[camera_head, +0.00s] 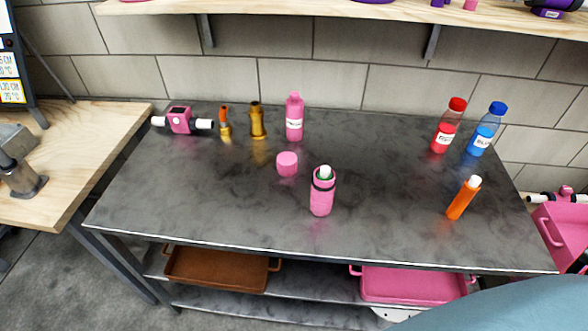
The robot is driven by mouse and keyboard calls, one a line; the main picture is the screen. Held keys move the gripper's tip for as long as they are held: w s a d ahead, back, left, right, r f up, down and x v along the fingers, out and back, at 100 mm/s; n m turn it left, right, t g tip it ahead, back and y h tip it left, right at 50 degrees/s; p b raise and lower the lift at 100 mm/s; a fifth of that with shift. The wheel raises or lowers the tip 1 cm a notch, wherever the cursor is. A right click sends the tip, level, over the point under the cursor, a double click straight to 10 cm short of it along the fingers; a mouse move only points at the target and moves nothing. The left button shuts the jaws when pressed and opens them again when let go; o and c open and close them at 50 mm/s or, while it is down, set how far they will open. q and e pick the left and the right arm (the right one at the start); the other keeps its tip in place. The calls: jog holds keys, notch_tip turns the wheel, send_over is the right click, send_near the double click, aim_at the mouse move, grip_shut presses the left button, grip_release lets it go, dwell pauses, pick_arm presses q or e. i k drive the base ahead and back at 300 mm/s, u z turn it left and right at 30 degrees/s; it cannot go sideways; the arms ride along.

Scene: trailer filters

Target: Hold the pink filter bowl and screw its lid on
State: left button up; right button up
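The pink filter bowl (321,198) stands upright on the dark metal table, a little right of its middle. It has a dark band near the top, and a white and green piece shows in its open mouth. A short round pink cap (287,164), which looks like the lid, sits on the table behind and left of the bowl, apart from it. Neither gripper can be made out in the head view.
On the dark table (200,210) stand a pink bottle (294,118), brass fittings (257,120), a pink meter (180,121), red (449,125) and blue (487,129) bottles and an orange cylinder (463,198). Its front left is clear. Trays (218,270) lie below.

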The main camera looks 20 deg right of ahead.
aim_at(322, 192)
jog(key=u, duration=1.7)
jog(key=k, duration=0.7)
jog(key=z, duration=1.1)
